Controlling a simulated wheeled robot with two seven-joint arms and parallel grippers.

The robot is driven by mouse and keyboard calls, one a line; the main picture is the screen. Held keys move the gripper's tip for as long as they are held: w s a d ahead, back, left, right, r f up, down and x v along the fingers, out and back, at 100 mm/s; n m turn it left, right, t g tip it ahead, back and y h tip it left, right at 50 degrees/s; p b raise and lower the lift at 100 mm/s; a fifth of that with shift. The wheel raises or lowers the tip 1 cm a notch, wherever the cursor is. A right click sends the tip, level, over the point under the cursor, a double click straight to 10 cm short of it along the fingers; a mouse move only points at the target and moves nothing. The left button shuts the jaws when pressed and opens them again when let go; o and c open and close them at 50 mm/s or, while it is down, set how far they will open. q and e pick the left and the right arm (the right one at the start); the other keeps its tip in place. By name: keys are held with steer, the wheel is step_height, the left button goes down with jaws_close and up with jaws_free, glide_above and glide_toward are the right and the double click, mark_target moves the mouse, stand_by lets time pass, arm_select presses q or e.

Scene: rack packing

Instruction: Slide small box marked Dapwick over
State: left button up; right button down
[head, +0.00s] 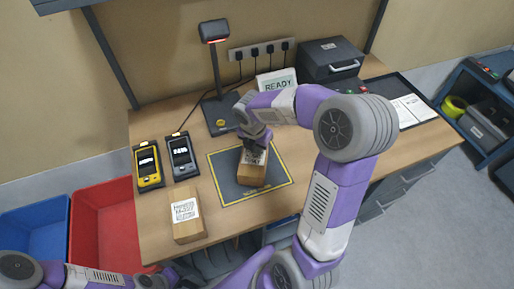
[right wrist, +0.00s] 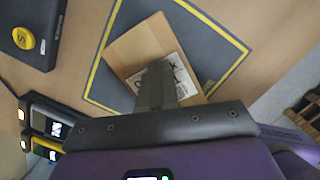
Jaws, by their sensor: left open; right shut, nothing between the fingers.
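A small brown box (head: 252,173) with a white label sits on the dark mat (head: 225,185) with a yellow border. In the right wrist view the box (right wrist: 135,48) lies turned on the mat, and my fingers hide part of its label, so I cannot read its name. My right gripper (head: 256,146) is shut and empty, pointing down at the label; whether it touches the box is unclear. A second brown box (head: 186,228) with a white label stands left of the mat; its print is too small to read surely. My left gripper (head: 172,277) is open, low at the front left.
A yellow handheld device (head: 148,167) and a grey one (head: 181,157) lie left of the mat. A scanner stand (head: 217,75) and a READY sign (head: 275,84) stand behind. Red (head: 103,225) and blue (head: 34,232) bins are at left. A black tray (head: 408,104) lies right.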

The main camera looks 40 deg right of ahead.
mark_target(253, 160)
steer(key=shift+s+a+f, duration=0.2)
steer(key=shift+f, duration=0.25)
steer(key=shift+s+a, duration=0.3)
steer(key=shift+a, duration=0.45)
steer(key=shift+s+a, duration=0.3)
steer(key=shift+a, duration=0.4)
steer(key=shift+w+d+r+p, duration=0.1)
steer(key=shift+r+p, duration=0.7)
step_height(253, 160, up, 7)
steer(key=a+p, duration=0.1)
steer(key=shift+s+a+f+p, duration=0.15)
steer(key=shift+s+p, duration=0.05)
steer(key=shift+p, duration=0.15)
